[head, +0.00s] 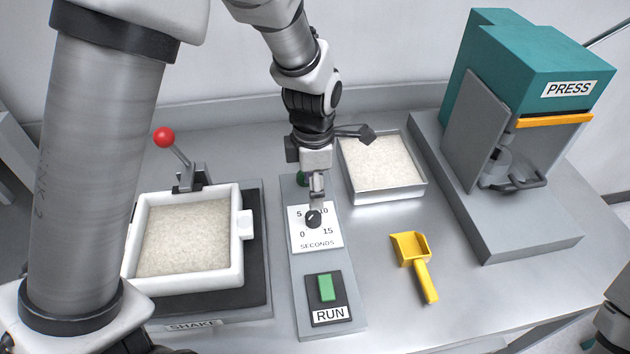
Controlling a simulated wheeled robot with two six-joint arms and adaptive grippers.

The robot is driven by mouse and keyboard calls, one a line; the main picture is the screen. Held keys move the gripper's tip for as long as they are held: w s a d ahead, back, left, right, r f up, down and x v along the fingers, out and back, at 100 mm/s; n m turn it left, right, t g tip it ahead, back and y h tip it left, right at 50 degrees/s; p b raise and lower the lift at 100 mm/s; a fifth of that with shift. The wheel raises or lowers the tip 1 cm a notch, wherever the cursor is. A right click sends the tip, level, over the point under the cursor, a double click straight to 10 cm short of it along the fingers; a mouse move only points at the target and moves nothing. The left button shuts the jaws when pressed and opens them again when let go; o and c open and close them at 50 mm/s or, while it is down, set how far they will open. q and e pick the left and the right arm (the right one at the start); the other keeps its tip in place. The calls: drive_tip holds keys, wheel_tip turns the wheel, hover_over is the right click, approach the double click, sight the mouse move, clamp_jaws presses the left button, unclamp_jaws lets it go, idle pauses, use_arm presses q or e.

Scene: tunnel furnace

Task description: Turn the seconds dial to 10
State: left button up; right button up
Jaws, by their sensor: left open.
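The seconds dial is a small black knob (314,219) on a white plate (318,240) marked 0, 5, 10 and 15, set in a grey panel. Its pointer is too small and too covered to read. My left gripper (316,200) comes down from above, with its tip right at the knob's far side. It is open, and it partly covers the 10 mark. I cannot tell whether its fingers touch the knob. My right gripper is out of view.
A green RUN button (326,288) sits below the dial. A white-framed shaker (240,270) with a red-balled lever (164,137) stands left. A metal tray of grains (388,195), a yellow scoop (424,280) and a teal press (520,60) are right.

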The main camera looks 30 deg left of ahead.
sight(313, 215)
use_arm(q)
drive_tip(key=shift+a+f, duration=0.1)
drive_tip(key=shift+f, duration=0.35)
drive_tip(key=f, duration=0.1)
drive_tip(key=s+f, duration=0.1)
drive_tip(key=d+f, duration=0.1)
drive_tip(key=shift+s+f, duration=0.3)
drive_tip(key=shift+s, duration=0.05)
drive_tip(key=f, duration=0.2)
drive_tip(key=w, duration=0.1)
drive_tip(key=shift+a+f, duration=0.3)
drive_tip(key=shift+f, duration=0.1)
drive_tip(key=shift+s+d+r, duration=0.1)
drive_tip(key=shift+s+r, duration=0.05)
drive_tip(key=shift+s, duration=0.05)
drive_tip(key=shift+c, duration=0.3)
drive_tip(key=c, duration=0.6)
clamp_jaws()
